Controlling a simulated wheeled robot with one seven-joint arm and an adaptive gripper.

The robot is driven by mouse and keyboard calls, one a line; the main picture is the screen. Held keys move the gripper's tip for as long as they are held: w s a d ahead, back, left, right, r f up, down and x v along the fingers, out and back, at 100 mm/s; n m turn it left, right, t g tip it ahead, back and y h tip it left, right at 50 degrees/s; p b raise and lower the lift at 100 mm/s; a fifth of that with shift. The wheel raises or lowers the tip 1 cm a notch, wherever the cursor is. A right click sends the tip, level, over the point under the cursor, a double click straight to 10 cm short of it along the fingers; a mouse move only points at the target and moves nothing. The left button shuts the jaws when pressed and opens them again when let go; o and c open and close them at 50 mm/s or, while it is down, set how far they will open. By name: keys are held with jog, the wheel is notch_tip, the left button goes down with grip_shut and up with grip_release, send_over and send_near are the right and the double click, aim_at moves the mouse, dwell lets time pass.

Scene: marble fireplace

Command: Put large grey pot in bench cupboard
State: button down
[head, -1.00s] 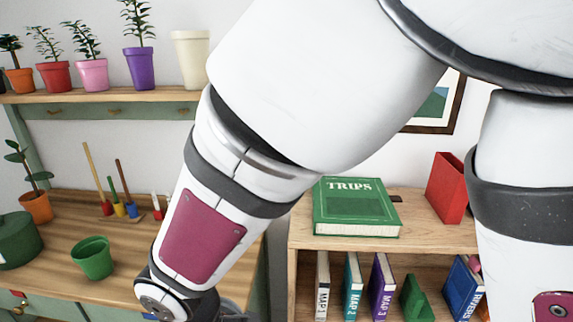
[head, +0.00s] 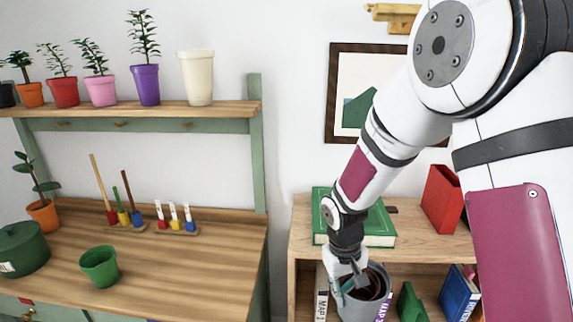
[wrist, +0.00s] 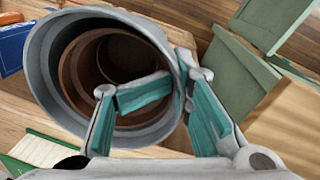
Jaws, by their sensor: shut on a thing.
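The large grey pot (head: 372,312) is held in front of the bookshelf in the head view. Brown pots sit nested inside it. In the wrist view the grey pot (wrist: 45,60) is tilted, with its mouth facing the camera. My gripper (head: 352,284) is shut on the pot's wall, with one finger inside the rim and one outside; both fingers also show in the wrist view (wrist: 178,85). The bench (head: 190,270) stands at the left with a wooden top and green frame. Its cupboard interior is not visible in the head view.
On the bench stand a green pot (head: 100,266), a dark green lidded container (head: 22,248) and small tools. A shelf (head: 150,108) above holds several potted plants. The bookshelf (head: 450,243) carries books. Green panels (wrist: 245,75) lie right of the pot in the wrist view.

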jog(key=d+m, duration=0.1)
jog(key=d, duration=0.1)
jog(key=d+m, duration=0.1)
jog(key=d, duration=0.2)
jog(key=shift+w+d+f+m, duration=0.1)
jog(key=shift+w+d+m, duration=0.2)
jog(key=shift+m, duration=0.1)
